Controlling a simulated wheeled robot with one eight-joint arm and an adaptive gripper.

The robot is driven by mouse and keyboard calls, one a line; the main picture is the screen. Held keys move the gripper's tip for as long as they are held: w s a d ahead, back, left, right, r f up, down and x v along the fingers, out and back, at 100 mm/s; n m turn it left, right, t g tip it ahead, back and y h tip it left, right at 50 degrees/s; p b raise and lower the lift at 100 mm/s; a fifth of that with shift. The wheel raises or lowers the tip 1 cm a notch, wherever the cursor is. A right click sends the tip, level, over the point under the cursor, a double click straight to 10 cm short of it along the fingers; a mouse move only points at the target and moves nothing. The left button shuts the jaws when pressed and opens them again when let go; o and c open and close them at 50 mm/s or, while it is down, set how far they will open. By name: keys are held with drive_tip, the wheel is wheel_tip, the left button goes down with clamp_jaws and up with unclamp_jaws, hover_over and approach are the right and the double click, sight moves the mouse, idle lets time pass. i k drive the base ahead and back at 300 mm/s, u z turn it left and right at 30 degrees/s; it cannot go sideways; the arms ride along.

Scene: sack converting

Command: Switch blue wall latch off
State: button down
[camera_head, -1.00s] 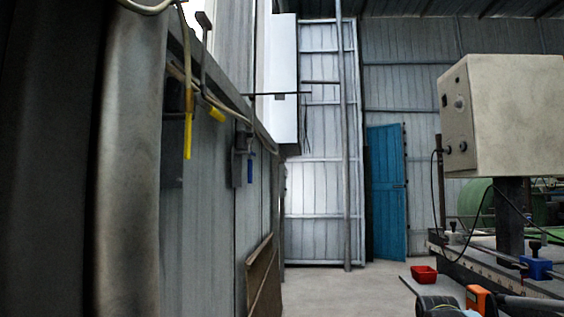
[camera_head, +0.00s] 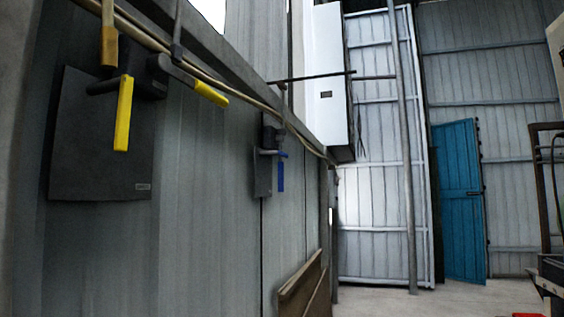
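The blue wall latch (camera_head: 281,174) is on the left wall, near the middle of the head view. Its blue handle hangs straight down from a dark mount in front of a small grey backplate (camera_head: 262,174). A nearer latch with a yellow handle (camera_head: 123,114) hangs down in front of a larger dark plate (camera_head: 95,165). A second yellow handle (camera_head: 211,94) slants down to the right just beside it. My gripper is not in the view, and nothing touches the blue handle.
A cable or pipe runs along the wall rail above the latches. A white cabinet (camera_head: 332,85) sticks out beyond the blue latch. A brown board (camera_head: 301,285) leans low on the wall. A blue door (camera_head: 458,200) stands at the back. The floor (camera_head: 400,303) before it looks clear.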

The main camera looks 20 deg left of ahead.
sight(280, 153)
drive_tip(key=u, duration=0.45)
drive_tip(key=i, duration=0.9)
drive_tip(key=u, duration=0.95)
drive_tip(key=i, duration=0.45)
drive_tip(key=z, duration=0.9)
drive_tip(key=k, duration=0.6)
drive_tip(key=u, duration=0.9)
